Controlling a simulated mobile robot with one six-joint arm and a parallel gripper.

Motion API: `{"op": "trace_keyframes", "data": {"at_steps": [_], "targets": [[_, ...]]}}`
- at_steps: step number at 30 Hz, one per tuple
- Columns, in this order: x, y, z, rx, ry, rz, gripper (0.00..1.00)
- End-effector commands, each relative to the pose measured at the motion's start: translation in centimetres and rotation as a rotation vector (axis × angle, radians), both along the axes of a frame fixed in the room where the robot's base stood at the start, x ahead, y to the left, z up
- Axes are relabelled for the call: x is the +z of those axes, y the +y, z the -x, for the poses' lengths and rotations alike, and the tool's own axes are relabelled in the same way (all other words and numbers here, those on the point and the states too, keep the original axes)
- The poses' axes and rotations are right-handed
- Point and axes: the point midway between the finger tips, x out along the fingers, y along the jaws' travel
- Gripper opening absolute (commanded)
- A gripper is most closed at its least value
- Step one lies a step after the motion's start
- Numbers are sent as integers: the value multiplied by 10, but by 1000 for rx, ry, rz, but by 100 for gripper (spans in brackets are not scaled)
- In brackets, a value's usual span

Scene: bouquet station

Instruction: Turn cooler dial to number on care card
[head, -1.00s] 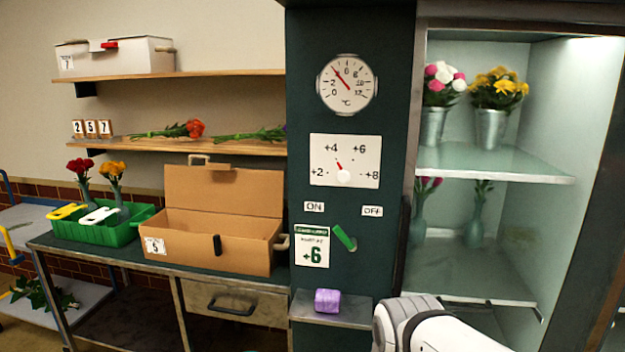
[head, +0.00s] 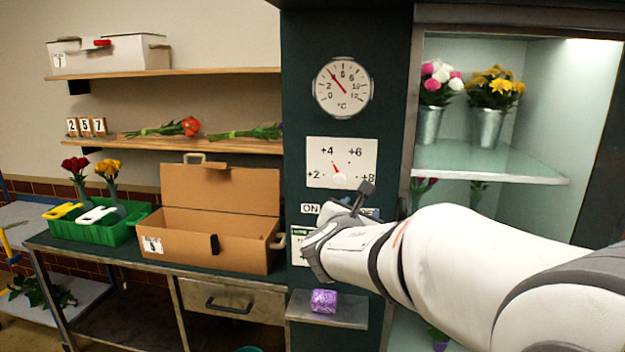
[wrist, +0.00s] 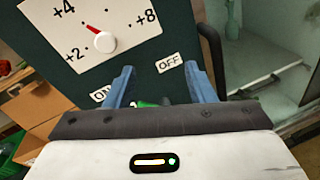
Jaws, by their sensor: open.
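The cooler dial is a white knob with a red pointer (head: 338,175) on a white plate (head: 315,149) marked +2, +4, +6 and +8. The pointer stands at about +4. The knob also shows at the upper left in the wrist view (wrist: 104,43). The care card (head: 296,246) below the dial is mostly hidden behind my arm; its +6 showed earlier. My gripper (wrist: 160,72) is open and empty, below the dial, its blue fingers apart by the ON and OFF labels. A green lever (wrist: 147,103) shows partly between the fingers.
A round thermometer (head: 343,87) hangs above the dial. A purple block (head: 323,301) sits on a small ledge below. An open cardboard box (head: 180,245) and green tray (head: 75,236) stand on the left bench. The glass cooler (head: 490,160) with flowers is right.

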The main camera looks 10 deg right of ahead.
Motion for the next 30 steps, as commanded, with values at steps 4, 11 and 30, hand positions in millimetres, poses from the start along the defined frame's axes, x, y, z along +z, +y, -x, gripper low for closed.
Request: {"op": "trace_keyframes", "data": {"at_steps": [4,11,30], "targets": [[18,31,-23,130,3,212,50],[26,44,-41,190,1,318,50],[25,22,-107,189,0,314,50]]}}
